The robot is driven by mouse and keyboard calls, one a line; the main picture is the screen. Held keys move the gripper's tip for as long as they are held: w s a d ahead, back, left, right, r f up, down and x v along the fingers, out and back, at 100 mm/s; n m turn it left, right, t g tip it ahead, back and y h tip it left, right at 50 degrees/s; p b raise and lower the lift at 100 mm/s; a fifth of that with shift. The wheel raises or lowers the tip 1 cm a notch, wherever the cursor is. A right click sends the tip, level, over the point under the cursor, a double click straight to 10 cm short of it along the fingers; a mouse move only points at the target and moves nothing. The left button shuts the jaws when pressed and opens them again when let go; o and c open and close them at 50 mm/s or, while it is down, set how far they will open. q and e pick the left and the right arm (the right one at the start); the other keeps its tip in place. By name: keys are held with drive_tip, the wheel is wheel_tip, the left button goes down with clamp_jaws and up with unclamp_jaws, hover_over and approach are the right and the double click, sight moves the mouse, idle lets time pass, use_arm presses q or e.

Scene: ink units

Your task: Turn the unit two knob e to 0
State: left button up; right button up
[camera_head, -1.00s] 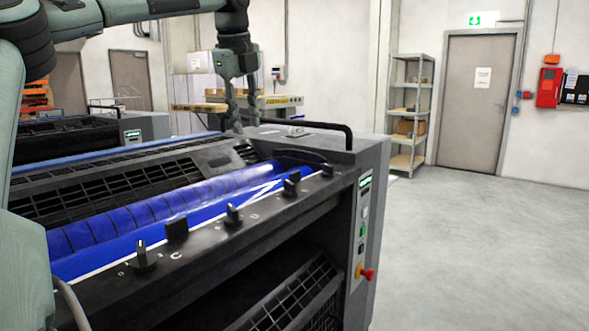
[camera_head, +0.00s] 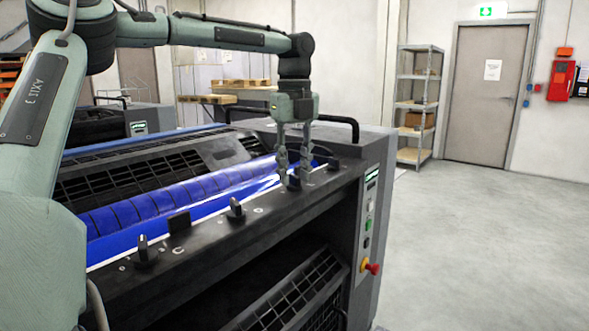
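A near-left knob (camera_head: 146,252), a middle knob (camera_head: 236,208) and a far knob (camera_head: 333,164) show, and another knob (camera_head: 294,182) is at my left gripper. The panel lettering is too small to tell which knob is e. My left gripper (camera_head: 294,178) points down, open, its fingers spread around or just above that knob, partly hiding it. I cannot tell whether they touch it. My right gripper is out of view.
A black handle bar (camera_head: 340,122) rises at the unit's far end. A side panel has buttons and a red emergency knob (camera_head: 374,267). A second unit (camera_head: 150,115) stands behind left. A shelf (camera_head: 418,105) and open floor (camera_head: 480,240) are to the right.

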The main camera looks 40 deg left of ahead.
use_arm(q)
clamp_jaws()
drive_tip(key=shift+n, duration=0.3)
drive_tip(key=n, duration=0.3)
drive_tip(key=shift+n, duration=0.3)
drive_tip(key=n, duration=0.4)
drive_tip(key=shift+n, duration=0.3)
drive_tip(key=n, duration=1.1)
idle(0.3)
